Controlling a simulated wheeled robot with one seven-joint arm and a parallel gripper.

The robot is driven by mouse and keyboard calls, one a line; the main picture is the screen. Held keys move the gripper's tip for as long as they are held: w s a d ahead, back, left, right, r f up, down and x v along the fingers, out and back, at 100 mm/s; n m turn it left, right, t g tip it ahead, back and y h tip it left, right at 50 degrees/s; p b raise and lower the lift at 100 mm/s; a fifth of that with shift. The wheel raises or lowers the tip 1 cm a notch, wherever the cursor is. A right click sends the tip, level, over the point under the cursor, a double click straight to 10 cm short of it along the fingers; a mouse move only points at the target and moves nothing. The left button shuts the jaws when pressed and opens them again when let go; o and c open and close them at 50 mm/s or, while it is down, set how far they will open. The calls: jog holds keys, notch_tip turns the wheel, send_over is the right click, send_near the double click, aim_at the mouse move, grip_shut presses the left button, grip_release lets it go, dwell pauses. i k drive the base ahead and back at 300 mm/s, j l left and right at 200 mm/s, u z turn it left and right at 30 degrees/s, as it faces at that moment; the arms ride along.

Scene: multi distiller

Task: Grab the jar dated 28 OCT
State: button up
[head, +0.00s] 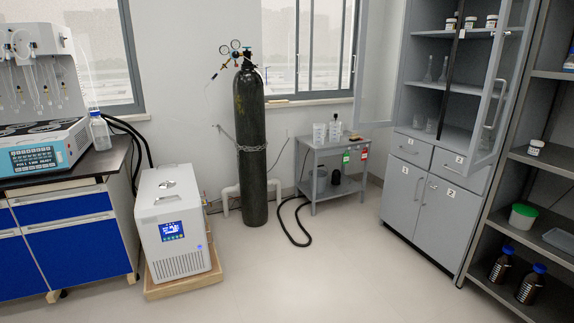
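Three small white-labelled jars stand on the top shelf of the grey glass-door cabinet: a left jar (451,22), a middle jar (470,22) and a right jar (491,21). A similar small jar (535,147) stands on a middle shelf of the open rack at the right, and part of another (569,61) shows at the right edge. The labels are too small to read, so I cannot tell which is dated 28 OCT. My gripper is not in view.
The cabinet door (497,90) stands open toward the rack (500,215). A white chiller (176,225) on a wooden base, a dark gas cylinder (250,145), a hose (291,225) on the floor and a small grey cart (330,150) stand ahead. The middle floor (330,270) is clear.

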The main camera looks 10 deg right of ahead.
aim_at(470, 23)
jog(key=i+l+z, duration=0.3)
jog(key=i, duration=0.55)
jog(key=i+z, duration=0.3)
jog(key=i, duration=0.5)
